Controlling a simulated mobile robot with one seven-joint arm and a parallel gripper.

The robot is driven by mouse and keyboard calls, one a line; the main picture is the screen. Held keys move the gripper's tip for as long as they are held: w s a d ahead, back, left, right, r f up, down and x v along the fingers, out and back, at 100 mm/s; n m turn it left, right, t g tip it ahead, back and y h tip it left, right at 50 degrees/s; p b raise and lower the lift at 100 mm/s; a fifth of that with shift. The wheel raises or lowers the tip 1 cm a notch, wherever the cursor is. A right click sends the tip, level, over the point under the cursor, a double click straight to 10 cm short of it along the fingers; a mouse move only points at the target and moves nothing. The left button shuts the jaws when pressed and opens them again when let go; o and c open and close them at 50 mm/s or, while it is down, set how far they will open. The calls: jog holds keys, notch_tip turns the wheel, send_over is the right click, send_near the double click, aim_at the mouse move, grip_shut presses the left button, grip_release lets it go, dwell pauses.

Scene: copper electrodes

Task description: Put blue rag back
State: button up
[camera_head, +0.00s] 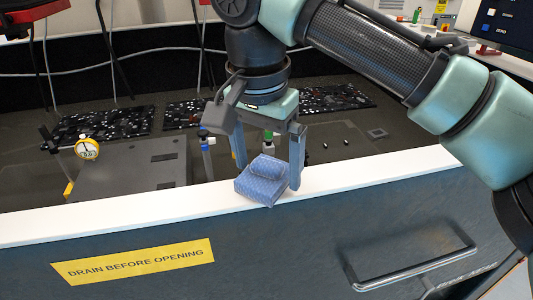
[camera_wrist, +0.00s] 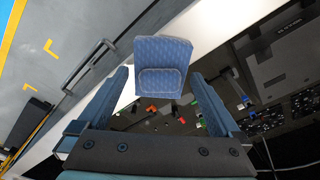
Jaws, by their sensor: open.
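The blue rag (camera_head: 262,182) is a folded, patterned pad at the white front rim (camera_head: 130,212) of the dark basin. It slightly overlaps the front edge; I cannot tell exactly how it rests there. My gripper (camera_head: 268,174) points down over it, with its two fingers apart, one on either side of the rag's upper part. In the wrist view the rag (camera_wrist: 162,52) shows between and just beyond the open fingertips (camera_wrist: 160,82), with gaps on both sides. The fingers do not visibly press on it.
Behind the rim lie a dark flat plate (camera_head: 150,165), a round yellow gauge (camera_head: 87,149) and speckled black panels (camera_head: 105,122). Small blue- and green-topped fittings stand behind my gripper. Below the rim are a yellow "DRAIN BEFORE OPENING" label (camera_head: 135,262) and a metal handle (camera_head: 415,264).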

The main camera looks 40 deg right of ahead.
notch_tip(320, 180, up, 13)
jog(key=a+p, duration=0.1)
jog(key=p, duration=1.1)
jog(key=shift+s+a, duration=0.2)
jog(key=shift+a, duration=0.05)
jog(key=shift+w+a+f, duration=0.1)
jog(key=w+a+r+n+t+y+b, duration=0.1)
jog(key=w+a+n+t+y+b, duration=0.15)
jog(key=w+a+n+t, duration=0.85)
jog(key=w+a+r+n+t+y+b, duration=0.1)
jog(key=w+a+r+y+b, duration=0.15)
jog(key=a, duration=0.55)
jog(key=w+a+r+y+b, duration=0.1)
jog(key=w+a+r, duration=0.2)
jog(key=a, duration=0.4)
jog(key=s+a+r+n+t+y+b, duration=0.3)
jog(key=s+a+r+n+t, duration=0.15)
jog(key=r+t, duration=0.4)
jog(key=s+d+r+m+t+h+b, duration=0.1)
jog(key=s+d+t+h+b, duration=0.2)
jog(key=s, duration=0.8)
jog(key=d+t+h, duration=0.2)
jog(key=t+h, duration=0.1)
jog(key=h, duration=0.1)
jog(key=shift+s+d+r+h+b, duration=0.15)
jog(key=shift+s+h+b, duration=0.1)
jog(key=shift+h+b, duration=0.05)
